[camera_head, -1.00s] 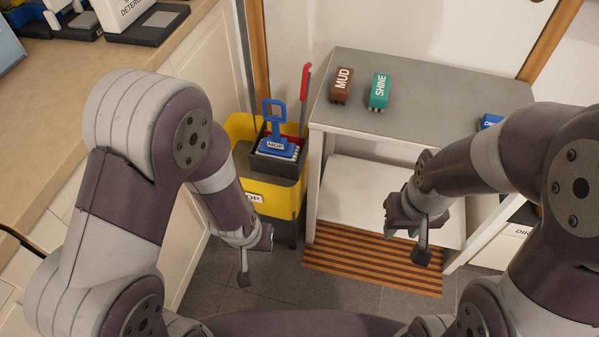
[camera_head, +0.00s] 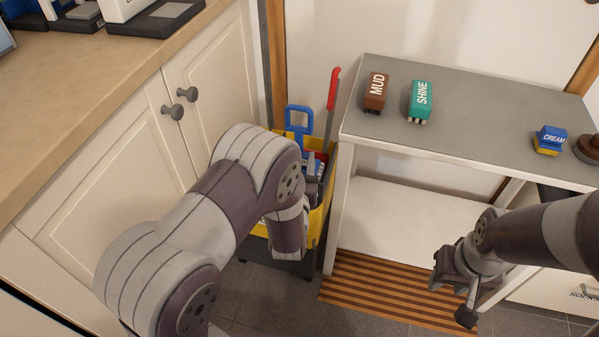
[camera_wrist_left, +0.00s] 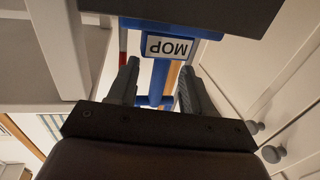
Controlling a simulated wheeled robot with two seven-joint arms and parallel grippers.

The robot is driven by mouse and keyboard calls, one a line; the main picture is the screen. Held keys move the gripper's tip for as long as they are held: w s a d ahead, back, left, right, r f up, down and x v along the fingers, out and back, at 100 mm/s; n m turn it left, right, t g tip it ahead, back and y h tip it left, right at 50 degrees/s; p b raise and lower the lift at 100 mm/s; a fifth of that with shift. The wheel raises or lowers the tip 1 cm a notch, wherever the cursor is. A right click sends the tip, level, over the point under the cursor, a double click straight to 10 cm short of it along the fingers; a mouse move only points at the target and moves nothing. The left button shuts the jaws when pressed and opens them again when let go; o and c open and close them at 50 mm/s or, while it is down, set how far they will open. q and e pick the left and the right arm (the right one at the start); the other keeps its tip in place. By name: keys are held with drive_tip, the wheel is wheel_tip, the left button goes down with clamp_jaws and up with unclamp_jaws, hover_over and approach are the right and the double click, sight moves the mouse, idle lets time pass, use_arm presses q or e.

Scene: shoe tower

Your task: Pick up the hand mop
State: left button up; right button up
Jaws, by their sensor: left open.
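The hand mop has a blue loop handle (camera_head: 300,122) rising from the yellow bucket (camera_head: 323,212) beside the shelf. Its lower part is largely hidden behind my left arm in the head view. In the left wrist view the blue mop (camera_wrist_left: 158,75) with a white MOP label lies ahead, its bar between the two fingers of my left gripper (camera_wrist_left: 160,85). The fingers are open, with gaps on both sides of the bar. In the head view my left gripper is mostly hidden behind its own wrist at the bucket. My right gripper (camera_head: 453,286) is open and empty above the striped mat.
A grey-topped shelf (camera_head: 470,115) stands right of the bucket, holding a brown MUD brush (camera_head: 375,91), a green SHINE brush (camera_head: 420,101) and a blue CREAM item (camera_head: 550,139). A red handle (camera_head: 333,88) sticks up from the bucket. White cabinets (camera_head: 105,185) border the left.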

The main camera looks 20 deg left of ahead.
use_arm(q)
drive_tip(key=w, duration=0.1)
drive_tip(key=w+b, duration=0.1)
drive_tip(key=w, duration=0.1)
drive_tip(key=shift+w+a+r, duration=0.1)
drive_tip(key=shift+a, duration=0.3)
drive_tip(key=shift+w+r, duration=0.1)
drive_tip(key=shift+w, duration=0.3)
clamp_jaws()
drive_tip(key=shift+r, duration=0.15)
